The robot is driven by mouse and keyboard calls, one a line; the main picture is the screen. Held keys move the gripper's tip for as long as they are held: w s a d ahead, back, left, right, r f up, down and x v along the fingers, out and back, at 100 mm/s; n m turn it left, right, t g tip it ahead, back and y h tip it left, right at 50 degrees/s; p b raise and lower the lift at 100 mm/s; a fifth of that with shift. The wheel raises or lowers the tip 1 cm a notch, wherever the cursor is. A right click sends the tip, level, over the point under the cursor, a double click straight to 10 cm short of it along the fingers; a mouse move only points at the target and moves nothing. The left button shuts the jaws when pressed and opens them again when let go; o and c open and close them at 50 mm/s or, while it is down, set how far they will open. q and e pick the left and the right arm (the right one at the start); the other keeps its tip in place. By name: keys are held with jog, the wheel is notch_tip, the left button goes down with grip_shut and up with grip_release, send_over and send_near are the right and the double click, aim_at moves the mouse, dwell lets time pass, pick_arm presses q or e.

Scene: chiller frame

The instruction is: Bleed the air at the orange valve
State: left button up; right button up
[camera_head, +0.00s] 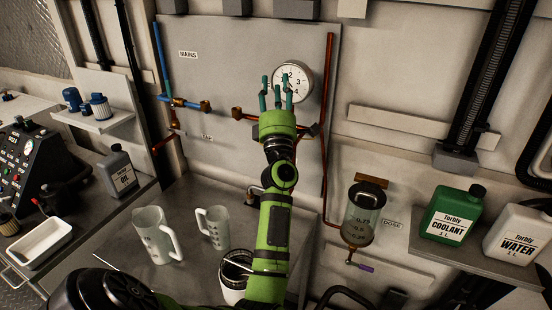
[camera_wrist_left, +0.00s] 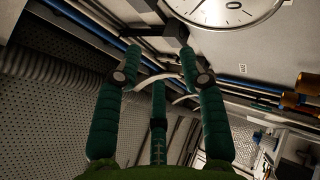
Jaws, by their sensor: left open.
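My left gripper (camera_head: 276,92) has its teal fingers spread and empty, in front of the round white pressure gauge (camera_head: 298,82). In the left wrist view its open fingers (camera_wrist_left: 160,75) point up toward the gauge (camera_wrist_left: 225,8), with a dark block (camera_wrist_left: 160,38) just beyond them. Orange-brown pipe fittings (camera_head: 238,113) lie left of the gripper on the grey panel; similar fittings also show at the right of the left wrist view (camera_wrist_left: 309,83). I cannot make out a distinct orange valve handle; the pipework behind the gripper is partly hidden. My right gripper is out of view.
Two clear jugs (camera_head: 152,238) (camera_head: 215,228) and a white bucket (camera_head: 234,285) stand below the panel. A dosing cylinder (camera_head: 361,215) with a purple handle (camera_head: 366,268) hangs to the right. Coolant (camera_head: 450,214) and water (camera_head: 518,234) bottles stand on the right shelf.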

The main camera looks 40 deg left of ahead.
pick_arm(q)
jog(key=s+a+r+n+g+y, duration=0.1)
jog(key=s+a+n+g+y, duration=0.35)
jog(key=a+n+g, duration=0.6)
notch_tip(320, 180, down, 8)
jog(key=s+n+g+h, duration=0.2)
jog(key=n+g+h, duration=0.65)
jog(key=n, duration=0.65)
jog(key=w+d+f+n+h, duration=0.25)
jog(key=d+h, duration=0.25)
jog(key=d, duration=0.3)
jog(key=w+d+f+n+h, duration=0.1)
jog(key=w+d+f+h, duration=0.3)
jog(key=d, duration=0.3)
jog(key=shift+h, duration=0.3)
jog(key=b+x, duration=0.1)
jog(key=x, duration=0.2)
jog(key=s+b+x, duration=0.1)
jog(key=b+x, duration=0.1)
jog(key=x, duration=0.1)
jog(key=shift+s+a+f, duration=0.15)
jog(key=shift+a+f, duration=0.05)
jog(key=shift+f, duration=0.05)
jog(key=shift+r, duration=0.1)
grip_shut()
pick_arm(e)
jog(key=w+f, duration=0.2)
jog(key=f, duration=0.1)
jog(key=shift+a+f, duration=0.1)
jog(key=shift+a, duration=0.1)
